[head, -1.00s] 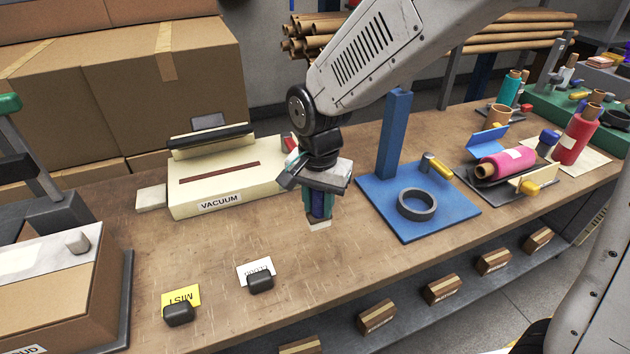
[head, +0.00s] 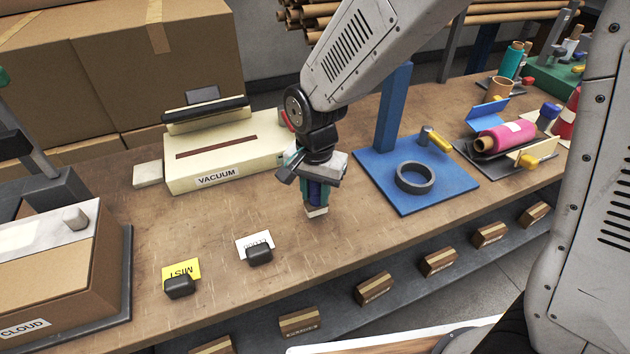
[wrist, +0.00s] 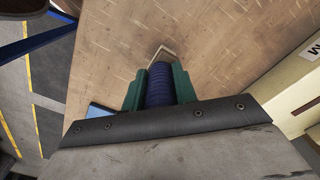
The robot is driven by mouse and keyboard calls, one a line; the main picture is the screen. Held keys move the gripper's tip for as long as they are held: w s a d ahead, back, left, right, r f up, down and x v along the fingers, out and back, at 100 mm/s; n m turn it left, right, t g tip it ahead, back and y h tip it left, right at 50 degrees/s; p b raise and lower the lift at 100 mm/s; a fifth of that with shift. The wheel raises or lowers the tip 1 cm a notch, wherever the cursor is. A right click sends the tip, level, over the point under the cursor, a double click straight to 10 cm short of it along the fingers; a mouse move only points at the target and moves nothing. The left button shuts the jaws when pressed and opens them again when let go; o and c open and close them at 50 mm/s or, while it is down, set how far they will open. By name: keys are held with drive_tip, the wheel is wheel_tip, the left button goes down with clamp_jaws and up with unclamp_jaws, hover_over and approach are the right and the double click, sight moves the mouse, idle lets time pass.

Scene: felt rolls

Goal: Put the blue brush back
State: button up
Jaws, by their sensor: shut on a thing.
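The blue brush (head: 316,196) is held upright, pale end down, in my gripper (head: 315,188) over the middle of the wooden workbench. The gripper is shut, with its green fingers on either side of the brush. In the wrist view the brush's dark blue ribbed body (wrist: 160,86) sits between the fingers, with a pale end pointing away. Bare bench lies beyond it. I cannot tell how far the pale end is from the bench top.
A cream VACUUM machine (head: 225,152) stands left of the gripper. A blue stand (head: 440,200) with a dark ring (head: 415,178) is to the right. MIST (head: 180,270) and white (head: 254,246) cards lie in front. A pink roll (head: 505,137) lies further right.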

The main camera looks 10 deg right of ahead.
drive_tip(key=shift+f, duration=0.55)
drive_tip(key=shift+f, duration=0.5)
drive_tip(key=o, duration=1.1)
drive_tip(key=shift+o, duration=0.2)
wheel_tip(320, 180, up, 8)
drive_tip(key=shift+f, duration=0.1)
